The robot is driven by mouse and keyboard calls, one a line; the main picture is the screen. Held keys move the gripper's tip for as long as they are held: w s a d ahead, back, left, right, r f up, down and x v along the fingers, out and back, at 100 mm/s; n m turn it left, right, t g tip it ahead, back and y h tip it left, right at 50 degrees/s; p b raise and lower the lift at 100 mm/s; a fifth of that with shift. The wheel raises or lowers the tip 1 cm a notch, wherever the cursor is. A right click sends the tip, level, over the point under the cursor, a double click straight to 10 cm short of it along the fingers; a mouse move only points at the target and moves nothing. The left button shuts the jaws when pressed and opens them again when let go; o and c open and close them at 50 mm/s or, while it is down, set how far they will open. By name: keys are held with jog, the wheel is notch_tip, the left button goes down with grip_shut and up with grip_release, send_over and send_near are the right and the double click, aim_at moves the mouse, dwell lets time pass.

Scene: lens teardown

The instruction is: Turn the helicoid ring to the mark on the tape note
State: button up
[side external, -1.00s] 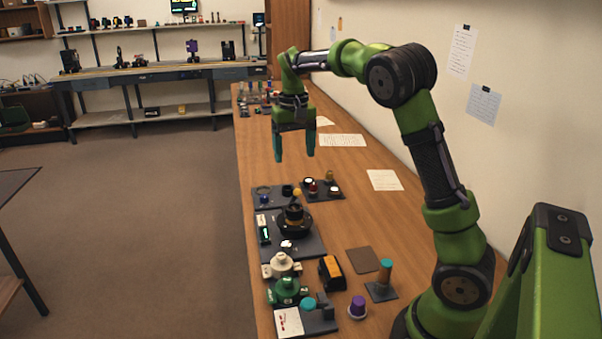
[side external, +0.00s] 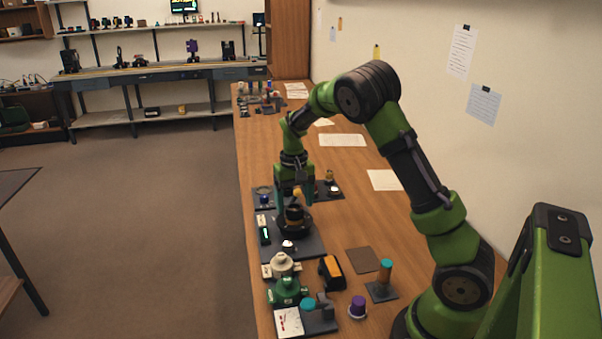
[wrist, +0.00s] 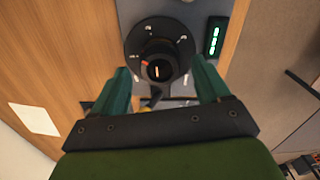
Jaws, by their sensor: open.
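The helicoid ring (side external: 294,216) is a dark round part with an orange-brown band, upright on a wide black base on a grey plate (side external: 305,245). In the wrist view the ring (wrist: 159,48) shows from above, with orange marks at its lower left and on its centre. Small white marks surround it on the black base. My gripper (side external: 294,203) is open just above the ring. In the wrist view its two teal fingers (wrist: 160,72) stand apart, left and right of the ring's lower part, with no contact visible. I cannot tell which white patch is the tape note.
A black module with green lights (wrist: 214,40) stands beside the ring on the plate. Behind is a tray of small parts (side external: 335,190). In front are a white fitting (side external: 281,265), a green fitting (side external: 287,291) and an orange-black block (side external: 331,272).

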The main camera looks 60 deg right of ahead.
jog(key=shift+f, duration=0.75)
jog(key=c, duration=1)
jog(key=shift+c, duration=0.2)
jog(key=shift+m, duration=3.4)
jog(key=o, duration=1)
